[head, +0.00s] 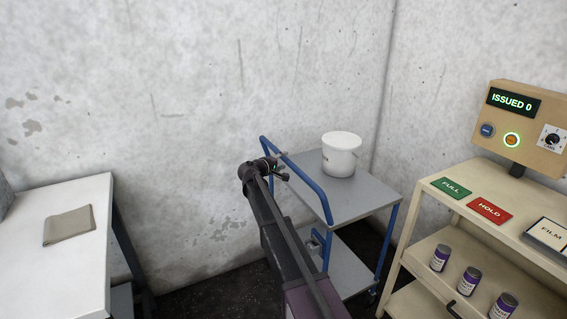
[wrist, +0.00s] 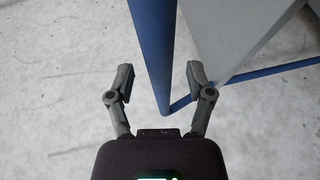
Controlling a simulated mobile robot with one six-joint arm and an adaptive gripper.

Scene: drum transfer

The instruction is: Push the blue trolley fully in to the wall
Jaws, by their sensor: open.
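The blue trolley (head: 325,206) stands near the back wall (head: 200,100), with a grey top shelf, a lower shelf and a blue tubular push handle (head: 305,187) on its left side. A white bucket (head: 341,155) stands on its top shelf. My gripper (head: 281,172) is at the handle in the head view. In the wrist view my gripper (wrist: 160,82) is open, with a blue handle tube (wrist: 152,50) running between its two fingers. I cannot tell whether the fingers touch the tube. My arm hides part of the trolley's lower front.
A white table (head: 85,240) with a folded cloth (head: 68,225) stands at the left. A beige shelf unit (head: 430,215) at the right holds several purple-labelled cans (head: 469,280), FULL and HOLD plates and a display box (head: 525,125); it stands close beside the trolley. Dark floor (head: 215,295) shows between table and trolley.

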